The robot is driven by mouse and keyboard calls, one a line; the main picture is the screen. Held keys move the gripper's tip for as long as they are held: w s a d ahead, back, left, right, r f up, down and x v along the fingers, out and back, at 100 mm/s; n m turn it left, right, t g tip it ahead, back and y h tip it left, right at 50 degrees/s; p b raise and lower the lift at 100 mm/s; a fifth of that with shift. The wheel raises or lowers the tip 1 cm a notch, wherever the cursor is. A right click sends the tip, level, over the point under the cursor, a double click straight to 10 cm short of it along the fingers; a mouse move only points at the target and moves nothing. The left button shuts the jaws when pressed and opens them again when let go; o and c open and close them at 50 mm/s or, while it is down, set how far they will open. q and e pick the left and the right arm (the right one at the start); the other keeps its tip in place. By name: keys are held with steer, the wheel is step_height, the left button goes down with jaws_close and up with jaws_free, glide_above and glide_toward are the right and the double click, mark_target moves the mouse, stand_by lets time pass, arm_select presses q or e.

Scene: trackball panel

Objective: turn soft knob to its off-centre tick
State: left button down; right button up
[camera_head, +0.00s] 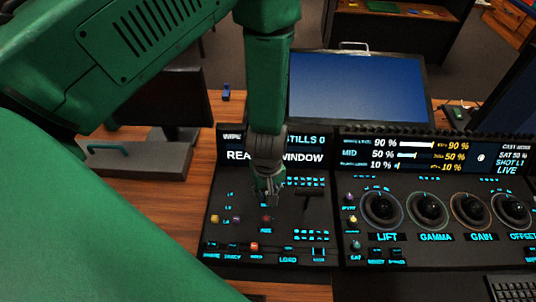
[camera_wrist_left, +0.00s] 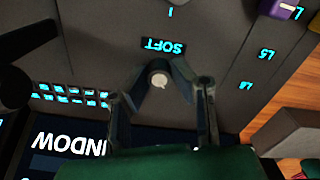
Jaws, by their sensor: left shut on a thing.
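My left gripper (camera_head: 268,192) reaches down from the top of the head view onto the left part of the black panel (camera_head: 226,190). In the left wrist view my left gripper (camera_wrist_left: 160,76) is shut on the soft knob (camera_wrist_left: 159,80), a small dark knob with a pale round spot on top. The cyan SOFT label (camera_wrist_left: 163,47) shows upside down just beyond the knob. The fingers hide the knob's sides, and I cannot make out its pointer or the off-centre tick. In the head view the gripper hides the knob. My right gripper is not in view.
A row of large dials (camera_head: 427,210) fills the right of the panel. A dark lever (camera_head: 305,205) stands close right of my gripper. A monitor (camera_head: 357,87) stands behind.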

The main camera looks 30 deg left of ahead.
arm_select(q)
steer(key=shift+s+d+f+n, duration=0.1)
steer(key=shift+s+n, duration=0.15)
steer(key=shift+n, duration=0.35)
steer(key=c, duration=1.4)
jaws_free()
steer(key=shift+w, duration=0.15)
step_height(320, 180, up, 12)
steer(key=shift+w+d, duration=0.1)
